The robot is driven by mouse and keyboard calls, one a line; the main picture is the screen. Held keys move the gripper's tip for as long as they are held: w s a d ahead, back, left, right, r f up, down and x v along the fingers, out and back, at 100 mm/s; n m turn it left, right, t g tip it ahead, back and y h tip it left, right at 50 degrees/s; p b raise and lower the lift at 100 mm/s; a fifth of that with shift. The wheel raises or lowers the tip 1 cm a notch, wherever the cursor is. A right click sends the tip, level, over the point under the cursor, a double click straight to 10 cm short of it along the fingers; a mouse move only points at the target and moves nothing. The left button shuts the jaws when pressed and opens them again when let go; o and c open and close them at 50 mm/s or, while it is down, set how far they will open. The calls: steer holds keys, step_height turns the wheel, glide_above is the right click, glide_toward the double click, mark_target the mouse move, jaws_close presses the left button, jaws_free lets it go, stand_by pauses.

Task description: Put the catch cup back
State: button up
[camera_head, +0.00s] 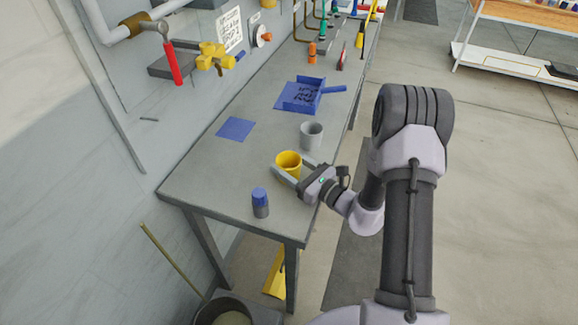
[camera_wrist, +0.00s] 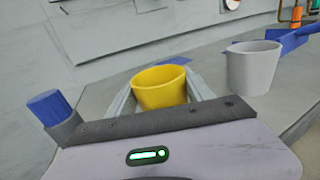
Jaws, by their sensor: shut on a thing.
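A yellow cup (camera_head: 288,160) is near the front of the grey bench. My gripper (camera_head: 290,170) is shut on it, with one finger on each side. In the wrist view the yellow cup (camera_wrist: 161,87) sits upright between the fingers, its open top showing. I cannot tell whether its base touches the bench. A grey cup (camera_head: 311,134) stands upright just beyond it, also in the wrist view (camera_wrist: 253,68) at the right. A flat blue square (camera_head: 235,129) lies on the bench behind and to the left. Which cup is the catch cup is not marked.
A blue-capped grey bottle (camera_head: 260,203) stands at the bench's near end, left of my gripper. A blue dustpan-like tray (camera_head: 303,95) lies farther back. A red-handled lever (camera_head: 172,62) and yellow valve (camera_head: 214,58) are on the wall. The bench (camera_head: 205,172) is clear at left.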

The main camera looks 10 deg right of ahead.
steer(key=shift+f, duration=0.1)
steer(key=o, duration=1.1)
